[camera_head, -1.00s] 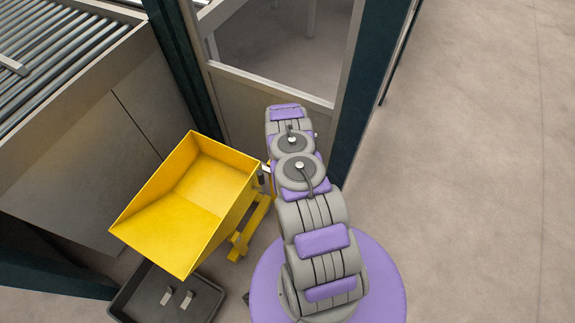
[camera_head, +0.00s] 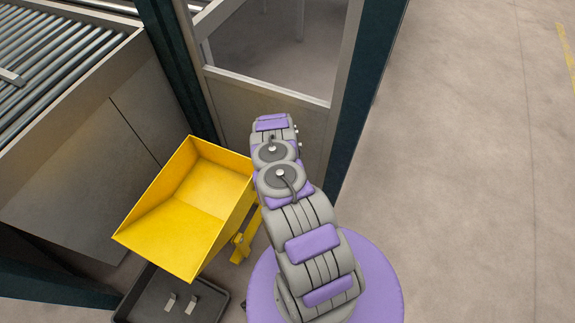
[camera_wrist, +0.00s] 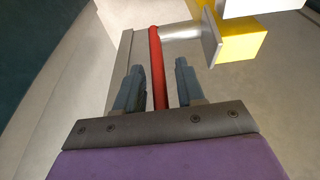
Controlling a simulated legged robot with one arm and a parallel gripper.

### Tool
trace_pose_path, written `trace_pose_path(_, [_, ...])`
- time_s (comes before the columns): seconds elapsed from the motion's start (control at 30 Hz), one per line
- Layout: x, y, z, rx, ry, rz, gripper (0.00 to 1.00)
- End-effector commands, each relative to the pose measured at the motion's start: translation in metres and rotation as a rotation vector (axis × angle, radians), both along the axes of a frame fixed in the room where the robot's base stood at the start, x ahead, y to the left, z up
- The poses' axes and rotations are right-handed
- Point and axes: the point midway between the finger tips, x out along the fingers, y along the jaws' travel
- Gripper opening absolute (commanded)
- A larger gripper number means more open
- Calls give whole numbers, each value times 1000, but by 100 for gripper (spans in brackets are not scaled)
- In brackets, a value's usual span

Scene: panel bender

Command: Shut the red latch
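The red latch (camera_wrist: 157,55) shows in the wrist view as a long, narrow red bar running down the middle. A pale grey cylindrical piece (camera_wrist: 182,32) meets it near its top from the right. My gripper (camera_wrist: 159,66) is open, with one dark finger on each side of the red bar and gaps visible on both sides. The bar runs down between the fingers to the gripper's palm plate. I cannot tell whether it touches the palm. In the head view my arm hides the gripper and the latch.
A yellow tipping bin (camera_head: 190,210) stands left of my arm, above a dark tray (camera_head: 150,300). A roller conveyor (camera_head: 60,60) is at upper left. A framed panel (camera_head: 255,100) with a dark post (camera_head: 352,110) stands ahead. Open floor (camera_head: 470,180) lies to the right.

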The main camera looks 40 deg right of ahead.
Motion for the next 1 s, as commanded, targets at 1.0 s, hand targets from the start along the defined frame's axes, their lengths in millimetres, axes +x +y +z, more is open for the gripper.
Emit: trace_pose_path(1.0, [-9,27,111,2,-1,1,38])
